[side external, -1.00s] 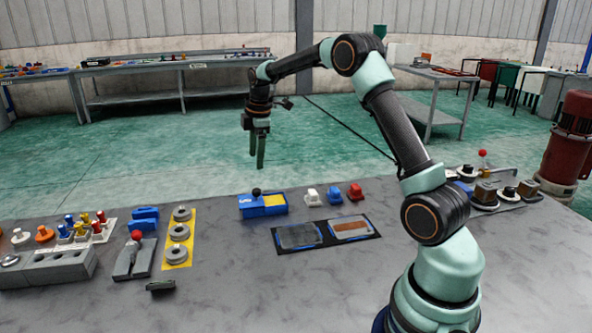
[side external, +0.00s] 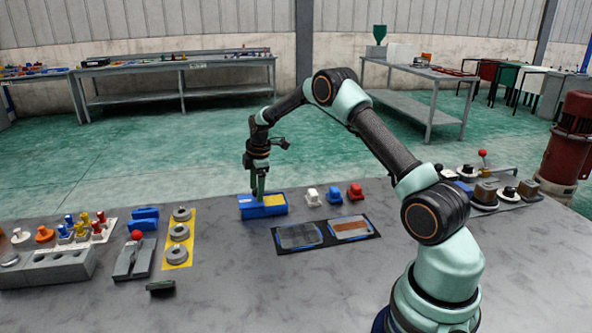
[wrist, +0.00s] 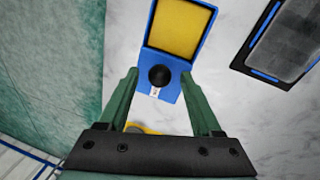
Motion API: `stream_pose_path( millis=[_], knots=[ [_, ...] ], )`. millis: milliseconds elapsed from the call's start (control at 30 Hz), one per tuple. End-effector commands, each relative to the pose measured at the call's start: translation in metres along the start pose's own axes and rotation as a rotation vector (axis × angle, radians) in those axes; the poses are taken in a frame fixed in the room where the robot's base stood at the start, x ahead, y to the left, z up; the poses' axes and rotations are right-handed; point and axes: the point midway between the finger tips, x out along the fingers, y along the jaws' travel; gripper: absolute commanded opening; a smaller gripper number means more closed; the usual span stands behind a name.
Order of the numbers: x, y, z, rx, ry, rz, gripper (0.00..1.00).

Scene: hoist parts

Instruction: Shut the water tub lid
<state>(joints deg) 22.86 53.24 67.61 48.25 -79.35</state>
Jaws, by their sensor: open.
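The water tub (side external: 274,211) is a blue box on the table. A yellow surface (wrist: 180,27) shows in its open part, and a blue end section, which looks like the lid (wrist: 178,64), carries a round black knob (wrist: 160,77). My gripper (side external: 259,193) points down over the left part of the tub, its fingers hiding the knob in the side view. In the wrist view my gripper (wrist: 160,76) is open, with one finger on each side of the knob and a gap on both sides. Whether the fingers touch the lid cannot be told.
A yellow strip with grey rings (side external: 179,233) and blue blocks (side external: 145,218) lie left.

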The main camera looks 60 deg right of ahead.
Motion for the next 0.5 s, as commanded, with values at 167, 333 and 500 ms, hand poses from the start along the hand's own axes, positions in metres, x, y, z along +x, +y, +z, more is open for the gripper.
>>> stream_pose_path(
  millis=[167, 333, 500],
  knots=[
    [0.0015, 0.0001, 0.0001, 0.000, 0.000, 0.000, 0.66],
    [0.0012, 0.0000, 0.0001, 0.000, 0.000, 0.000, 0.39],
    [0.0011, -0.0002, 0.0000, 0.000, 0.000, -0.001, 0.00]
  ],
)
